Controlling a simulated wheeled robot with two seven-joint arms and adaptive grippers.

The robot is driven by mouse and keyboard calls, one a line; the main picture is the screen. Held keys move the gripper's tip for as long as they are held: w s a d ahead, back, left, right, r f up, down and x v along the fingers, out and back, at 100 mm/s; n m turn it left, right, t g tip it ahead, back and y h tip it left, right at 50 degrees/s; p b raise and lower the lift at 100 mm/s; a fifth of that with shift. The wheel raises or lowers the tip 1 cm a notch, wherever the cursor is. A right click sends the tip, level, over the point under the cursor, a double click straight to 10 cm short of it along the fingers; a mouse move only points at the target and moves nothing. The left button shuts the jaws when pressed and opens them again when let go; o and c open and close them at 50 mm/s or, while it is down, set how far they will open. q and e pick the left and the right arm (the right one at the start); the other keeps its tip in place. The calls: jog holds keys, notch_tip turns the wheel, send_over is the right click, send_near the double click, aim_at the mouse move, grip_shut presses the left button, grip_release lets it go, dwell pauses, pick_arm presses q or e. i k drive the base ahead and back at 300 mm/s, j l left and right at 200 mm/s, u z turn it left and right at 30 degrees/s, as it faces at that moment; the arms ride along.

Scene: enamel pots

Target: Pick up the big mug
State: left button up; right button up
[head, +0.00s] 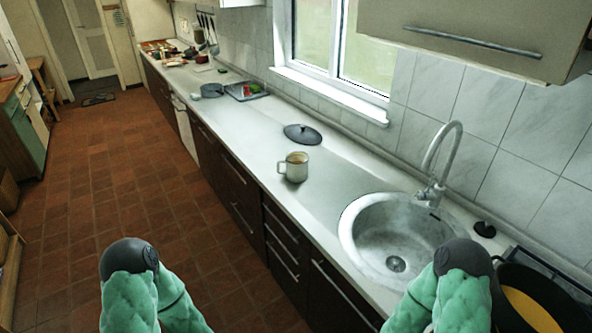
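My two arms, in green covers, show at the bottom of the head view, one at the left and one at the right. Both are well apart from the mug. Neither gripper shows in the picture.
A round sink (396,240) with a curved tap (437,165) lies right of the mug. A dark lid (302,134) lies behind the mug. A dark pan (530,300) with yellow contents is at the lower right. The tiled floor (110,190) is open at the left.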

aim_at(293, 167)
jog(key=u, duration=0.7)
jog(key=i+j+u, duration=0.15)
jog(key=i+u, duration=0.15)
jog(key=i, duration=0.3)
jog(key=i+u, duration=0.25)
jog(key=i, duration=0.35)
jog(key=i+j+z, duration=0.2)
jog(key=i, duration=0.3)
jog(key=i+z, duration=0.2)
jog(key=i, duration=0.35)
jog(key=i+j+z, duration=0.15)
jog(key=i+j, duration=0.15)
jog(key=i, duration=0.15)
